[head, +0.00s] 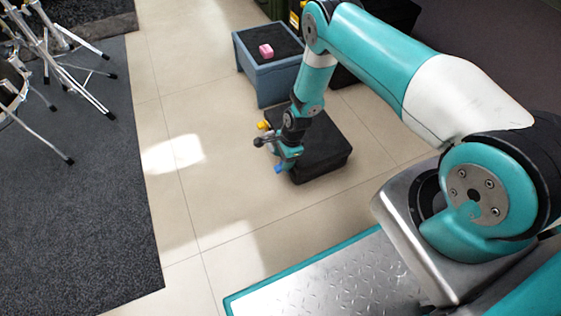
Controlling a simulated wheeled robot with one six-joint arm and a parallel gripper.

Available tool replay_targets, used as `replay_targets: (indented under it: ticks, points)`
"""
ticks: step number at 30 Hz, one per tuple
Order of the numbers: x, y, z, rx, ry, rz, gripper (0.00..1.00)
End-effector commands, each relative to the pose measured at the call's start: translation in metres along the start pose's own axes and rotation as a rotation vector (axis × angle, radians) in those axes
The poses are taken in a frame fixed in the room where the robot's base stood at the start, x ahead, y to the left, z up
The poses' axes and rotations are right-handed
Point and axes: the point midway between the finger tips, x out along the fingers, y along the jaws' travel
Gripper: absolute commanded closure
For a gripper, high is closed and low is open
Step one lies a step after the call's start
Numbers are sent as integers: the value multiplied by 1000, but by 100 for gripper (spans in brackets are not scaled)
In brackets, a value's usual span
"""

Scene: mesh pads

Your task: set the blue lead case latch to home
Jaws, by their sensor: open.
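A black case (328,158) lies on the tiled floor near the middle of the head view. A small blue piece (279,169), which looks like the blue latch, shows at the case's near left end. A yellow piece (263,125) shows farther back on the same side. My gripper (277,150) points down at the left side of the case, between the yellow and blue pieces and close to the blue one. It is open. The arm and gripper hide part of the case's left side. I cannot tell whether the gripper touches the latch, or the latch's exact position.
A blue-grey box (269,83) with a dark top stands behind the case, with a pink block (266,51) on it. Dark cases stand at the back. Metal stands (62,75) are on a dark carpet (80,200) at left. The floor (180,200) between is clear.

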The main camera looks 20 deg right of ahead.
Motion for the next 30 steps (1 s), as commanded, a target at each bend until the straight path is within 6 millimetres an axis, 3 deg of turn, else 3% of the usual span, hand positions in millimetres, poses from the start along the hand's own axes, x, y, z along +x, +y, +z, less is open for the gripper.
replay_targets:
  ticks: [1, 3, 12, 18, 30]
  points:
    - [-22, -1, 2, 2, 0, -2, 45]
    - [-40, -1, 2, 1, 0, -2, 45]
    - [-107, 0, 1, 0, -1, -2, 45]
    - [-127, 0, 1, 0, -1, -1, 45]
    - [-130, -1, 1, -2, -1, -2, 45]
